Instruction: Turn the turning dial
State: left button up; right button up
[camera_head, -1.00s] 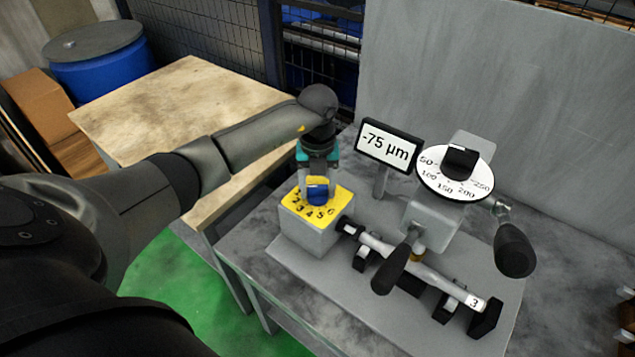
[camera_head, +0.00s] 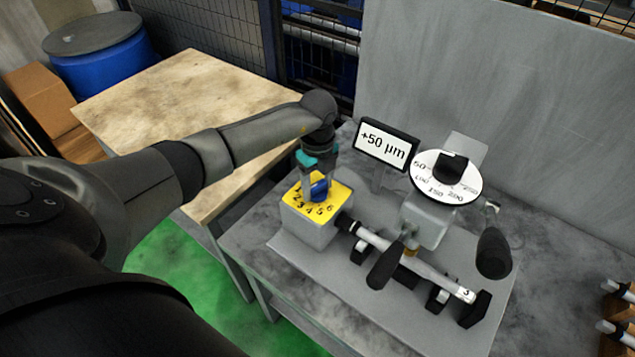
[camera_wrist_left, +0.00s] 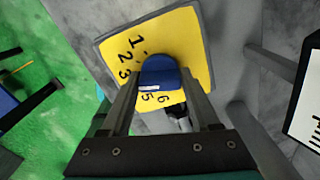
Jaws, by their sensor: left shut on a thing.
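The turning dial is a blue knob (camera_head: 319,190) on a yellow numbered plate (camera_head: 328,207), on top of a grey box (camera_head: 306,229). In the left wrist view the blue knob (camera_wrist_left: 159,78) sits between the two fingers, with numbers 1, 2, 3, 5 and 6 visible on the plate (camera_wrist_left: 190,42). My left gripper (camera_head: 318,191) comes down from above and is shut on the knob; it also shows in the left wrist view (camera_wrist_left: 160,92). The knob's pointer is partly hidden by the fingers. A display (camera_head: 384,145) reads +50 µm. My right gripper is not in view.
A white round scale (camera_head: 446,178) with a black knob stands to the right, with dark handles (camera_head: 493,252) below. A shaft (camera_head: 420,268) labelled 3 lies across black supports. A wooden table (camera_head: 170,110) is behind my left arm.

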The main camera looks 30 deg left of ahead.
aim_at(317, 184)
pick_arm(q)
jog(key=shift+w, duration=0.1)
dwell(0.3)
jog(key=o, duration=1.3)
notch_tip(317, 184, up, 15)
jog(key=shift+r, duration=0.15)
